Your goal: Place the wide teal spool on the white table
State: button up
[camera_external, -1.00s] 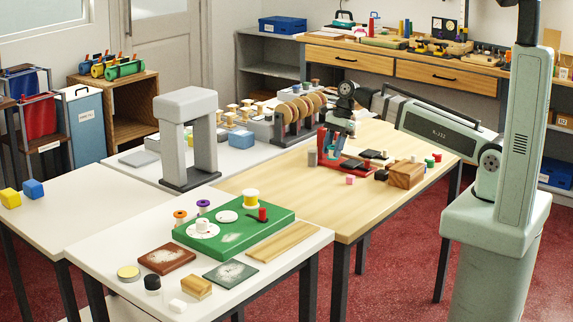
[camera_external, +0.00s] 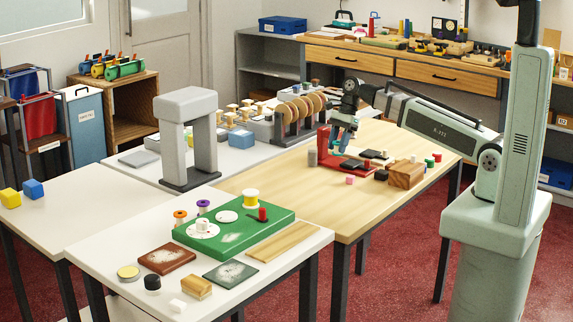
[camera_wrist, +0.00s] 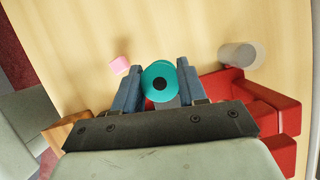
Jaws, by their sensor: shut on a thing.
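The wide teal spool (camera_wrist: 155,80) shows end-on in the wrist view, a round teal disc with a dark centre hole. My gripper (camera_wrist: 160,76) is shut on it, with one blue finger on each side. White-topped tables stand to the left: one in front (camera_external: 105,250), one at far left (camera_external: 75,205) and one behind (camera_external: 140,175).
The red stand (camera_wrist: 270,110), a grey cylinder (camera_wrist: 240,55) and a pink piece (camera_wrist: 119,65) are close to my gripper. A wooden block (camera_external: 405,174) lies to the right. The front white table bears a green board (camera_external: 275,229) and small items. A grey arch (camera_external: 204,150) stands behind it.

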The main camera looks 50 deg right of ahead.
jog(key=shift+f, duration=3.75)
jog(key=shift+f, duration=0.1)
jog(key=o, duration=1.1)
jog(key=v, duration=1.1)
jog(key=shift+r, duration=0.25)
jog(key=shift+o, duration=0.5)
jog(key=shift+d+r, duration=0.15)
jog(key=shift+r, duration=0.25)
